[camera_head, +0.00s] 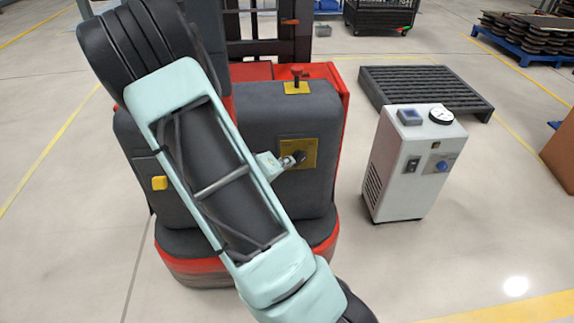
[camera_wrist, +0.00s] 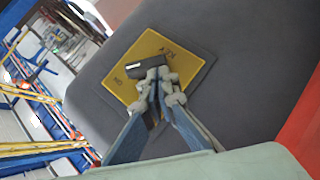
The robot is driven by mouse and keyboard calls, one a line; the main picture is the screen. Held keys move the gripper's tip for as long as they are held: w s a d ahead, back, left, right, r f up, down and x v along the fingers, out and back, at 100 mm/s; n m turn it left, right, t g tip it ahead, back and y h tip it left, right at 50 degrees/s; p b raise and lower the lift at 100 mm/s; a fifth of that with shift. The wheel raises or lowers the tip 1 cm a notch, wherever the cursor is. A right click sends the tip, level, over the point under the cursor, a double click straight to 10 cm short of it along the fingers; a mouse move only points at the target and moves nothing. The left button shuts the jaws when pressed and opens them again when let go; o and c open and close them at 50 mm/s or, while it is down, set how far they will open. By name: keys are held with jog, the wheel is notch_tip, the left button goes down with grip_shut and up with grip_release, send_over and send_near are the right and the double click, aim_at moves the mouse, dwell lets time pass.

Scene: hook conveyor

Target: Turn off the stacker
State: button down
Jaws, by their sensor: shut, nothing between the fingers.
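The stacker (camera_head: 300,110) is a dark grey and red machine standing in front of me, partly hidden behind my arm. A black switch knob (camera_wrist: 128,70) sits on the plate, tilted in the wrist view. My gripper (camera_head: 297,159) is at this plate. In the wrist view its fingertips (camera_wrist: 158,75) are shut together right at the knob, seemingly touching it. The fingers partly cover the knob and plate.
A white cabinet (camera_head: 402,165) with a gauge stands to the right, before a dark slatted platform (camera_head: 425,88). The floor between is clear.

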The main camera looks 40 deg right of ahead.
jog(key=shift+a+f+n+h+p, duration=0.1)
jog(key=shift+f+n+h+p, duration=0.2)
jog(key=shift+h+p, duration=0.3)
jog(key=shift+f+n+h+p, duration=0.15)
jog(key=shift+n+h+p, duration=0.25)
jog(key=shift+p, duration=0.25)
dwell(0.4)
jog(key=shift+f+n+g+h, duration=0.3)
jog(key=shift+f+n+h, duration=0.3)
jog(key=shift+n+h, duration=0.5)
dwell(1.0)
jog(key=shift+s+d+f+n+h+b, duration=0.15)
jog(key=shift+f+n+h+b, duration=0.25)
jog(key=shift+n+h+b, duration=0.45)
jog(key=shift+d+f+n+h+b, duration=0.15)
jog(key=shift+f+n+h+b, duration=0.3)
jog(key=shift+b, duration=0.55)
jog(key=shift+s+d+f+n+t+h+b, duration=0.1)
jog(key=shift+d+f+n+t+h+b, duration=0.1)
jog(key=shift+n+t+h+b, duration=0.55)
jog(key=shift+s+d+f+n+t+h+b, duration=0.15)
jog(key=shift+n+t+h+b, duration=0.25)
jog(key=shift+n+b, duration=0.55)
jog(key=shift+d+b, duration=0.15)
jog(key=shift+b, duration=0.4)
